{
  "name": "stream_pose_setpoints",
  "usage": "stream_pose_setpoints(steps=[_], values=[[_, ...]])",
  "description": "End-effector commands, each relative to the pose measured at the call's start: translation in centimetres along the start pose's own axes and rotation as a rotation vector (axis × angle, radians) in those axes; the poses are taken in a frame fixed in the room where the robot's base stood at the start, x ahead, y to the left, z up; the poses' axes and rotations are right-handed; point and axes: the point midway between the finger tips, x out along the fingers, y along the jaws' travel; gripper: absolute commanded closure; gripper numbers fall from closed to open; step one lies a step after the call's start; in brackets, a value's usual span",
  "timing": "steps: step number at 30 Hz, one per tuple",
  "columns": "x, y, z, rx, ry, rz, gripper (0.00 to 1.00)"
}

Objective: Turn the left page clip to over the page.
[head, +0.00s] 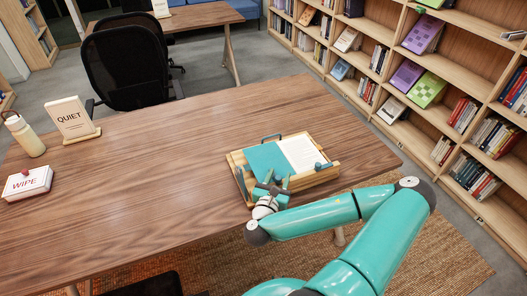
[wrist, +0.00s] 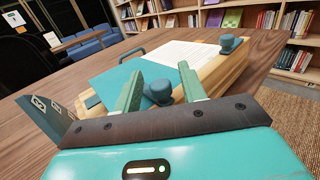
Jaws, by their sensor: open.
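A wooden book stand (head: 318,179) lies near the front edge of the table, with a teal cover or sheet (head: 265,159) on its left and a white printed page (head: 302,152) on its right. My gripper (head: 273,184) is open over the stand's front left. In the wrist view, the fingers of my gripper (wrist: 160,80) stand on either side of the blue-grey knob of the left page clip (wrist: 158,92); I cannot tell whether they touch it. The left clip's arm is mostly hidden. The right page clip (wrist: 230,43) sits on the front ledge by the white page.
A blue-grey loop handle (wrist: 133,53) is at the stand's back. A QUIET sign (head: 70,117), a bottle (head: 24,135) and a WIPE box (head: 28,183) stand at the table's left. The table's middle is clear. Bookshelves (head: 440,75) line the right.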

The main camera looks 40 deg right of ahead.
Motion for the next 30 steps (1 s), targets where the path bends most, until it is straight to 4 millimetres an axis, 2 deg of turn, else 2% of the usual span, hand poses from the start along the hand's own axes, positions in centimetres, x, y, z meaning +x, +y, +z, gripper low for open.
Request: stream_pose_setpoints(steps=[20, 30], values=[[-0.01, 0.03, 0.11, -0.006, -0.003, 0.242, 0.59], [0.05, -0.02, 0.1, -0.007, -0.003, 0.418, 0.59]])
